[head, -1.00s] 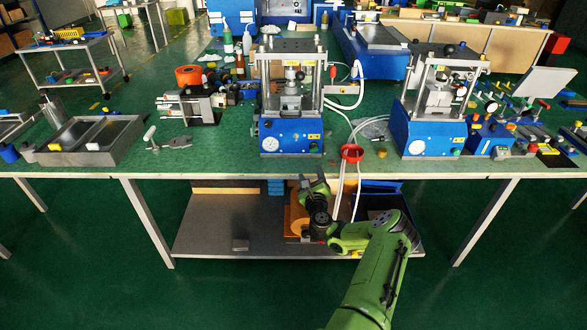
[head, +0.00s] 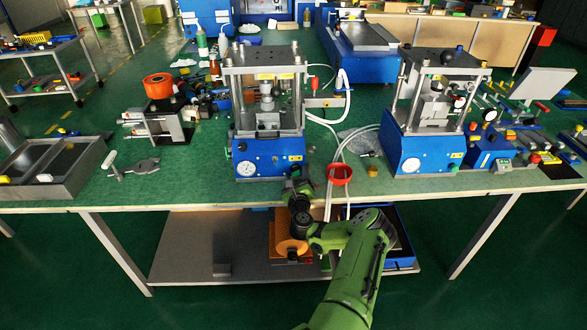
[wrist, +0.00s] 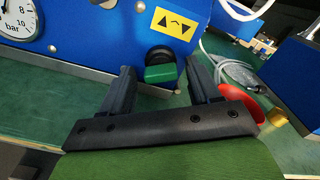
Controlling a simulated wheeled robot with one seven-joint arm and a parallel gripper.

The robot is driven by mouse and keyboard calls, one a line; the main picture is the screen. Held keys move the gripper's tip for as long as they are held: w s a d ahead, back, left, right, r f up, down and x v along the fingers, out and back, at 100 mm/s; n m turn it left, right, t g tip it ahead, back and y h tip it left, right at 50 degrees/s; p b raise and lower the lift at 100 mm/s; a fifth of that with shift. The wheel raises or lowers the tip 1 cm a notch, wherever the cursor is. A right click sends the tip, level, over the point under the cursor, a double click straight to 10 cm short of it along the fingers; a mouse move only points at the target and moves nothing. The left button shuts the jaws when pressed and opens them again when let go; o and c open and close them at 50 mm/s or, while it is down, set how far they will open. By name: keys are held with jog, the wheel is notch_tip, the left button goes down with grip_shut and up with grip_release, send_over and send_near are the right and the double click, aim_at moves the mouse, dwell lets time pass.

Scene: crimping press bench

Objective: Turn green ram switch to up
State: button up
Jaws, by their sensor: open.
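The green ram switch (wrist: 160,73) is on the blue front panel of the left press (head: 268,158), below a yellow arrow label (wrist: 173,24). In the wrist view its green handle lies roughly level against a dark round base. My gripper (wrist: 159,67) is open, with one finger on each side of the switch in the picture. A gap shows between each finger and the handle, and I see no contact. In the head view my gripper (head: 298,182) is at the table's front edge, just before the press's lower right corner, and it hides the switch.
A pressure gauge (wrist: 20,22) is left on the same panel. A red cup (head: 340,175) and white hoses (head: 335,150) are close on the right. A second press (head: 425,150) stands farther right. Bare green tabletop (head: 205,190) is at the left.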

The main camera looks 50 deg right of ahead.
jog(key=shift+s+a+r, duration=0.2)
jog(key=shift+a+r, duration=0.05)
jog(key=shift+a, duration=0.05)
jog(key=shift+d+f, duration=0.1)
jog(key=c, duration=1)
jog(key=shift+c, duration=0.2)
jog(key=shift+n, duration=0.4)
jog(key=n+b, duration=0.1)
jog(key=n, duration=0.4)
jog(key=shift+w+n, duration=0.1)
jog(key=shift+n, duration=0.3)
jog(key=n+b, duration=0.2)
jog(key=n, duration=0.3)
jog(key=shift+f, duration=0.1)
jog(key=shift+n, duration=0.3)
jog(key=o, duration=1)
